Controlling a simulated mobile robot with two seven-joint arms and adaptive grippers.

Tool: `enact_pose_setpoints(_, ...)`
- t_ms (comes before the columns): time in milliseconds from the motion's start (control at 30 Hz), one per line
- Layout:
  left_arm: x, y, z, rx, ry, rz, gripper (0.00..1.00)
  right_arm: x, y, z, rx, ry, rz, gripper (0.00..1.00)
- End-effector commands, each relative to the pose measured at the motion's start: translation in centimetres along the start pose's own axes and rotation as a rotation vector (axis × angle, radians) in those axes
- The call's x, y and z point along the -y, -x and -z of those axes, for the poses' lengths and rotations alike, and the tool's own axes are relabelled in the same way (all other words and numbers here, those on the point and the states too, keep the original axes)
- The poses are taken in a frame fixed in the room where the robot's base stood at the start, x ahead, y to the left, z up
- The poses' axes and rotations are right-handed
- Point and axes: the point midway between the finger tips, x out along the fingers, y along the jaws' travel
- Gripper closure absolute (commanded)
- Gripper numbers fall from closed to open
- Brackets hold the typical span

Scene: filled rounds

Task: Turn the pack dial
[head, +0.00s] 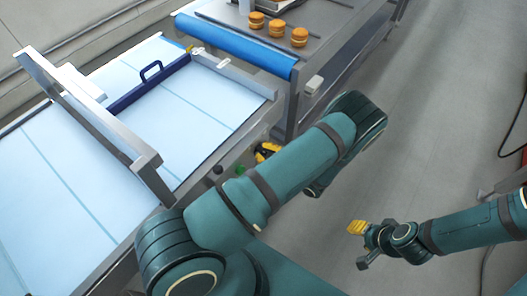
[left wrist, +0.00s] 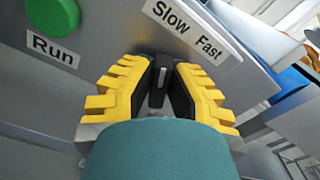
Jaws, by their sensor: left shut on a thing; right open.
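The dial (left wrist: 161,77) is a black knob with a light mark, on a grey panel under a white label (left wrist: 182,26) reading "Slow" and "Fast". My left gripper (left wrist: 160,92) is around it, its yellow-padded fingers closed on both sides. The mark runs roughly up and down in the left wrist view; I cannot tell the exact setting. In the head view my left gripper (head: 266,151) is at the conveyor's side, partly behind my arm, and the dial is hidden there. My right gripper (head: 361,246) is open and empty over the floor.
A green button (left wrist: 53,14) labelled "Run" sits left of the dial; it also shows in the head view (head: 240,169), beside a dark button (head: 217,170). The conveyor belt (head: 60,200) has a metal arch (head: 90,110) across it. Three orange-brown filled rounds (head: 277,28) stand on a far surface.

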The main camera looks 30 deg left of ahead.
Motion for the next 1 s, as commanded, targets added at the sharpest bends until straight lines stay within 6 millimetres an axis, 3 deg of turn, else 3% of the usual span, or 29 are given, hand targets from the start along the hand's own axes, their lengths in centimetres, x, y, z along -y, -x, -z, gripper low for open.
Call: enact_pose_setpoints(1000,0.6,-0.16,0.2,0.003,-0.841,-0.001,1.0,-0.38,-0.99,-0.53,0.011,0.003,0.001,0.53)
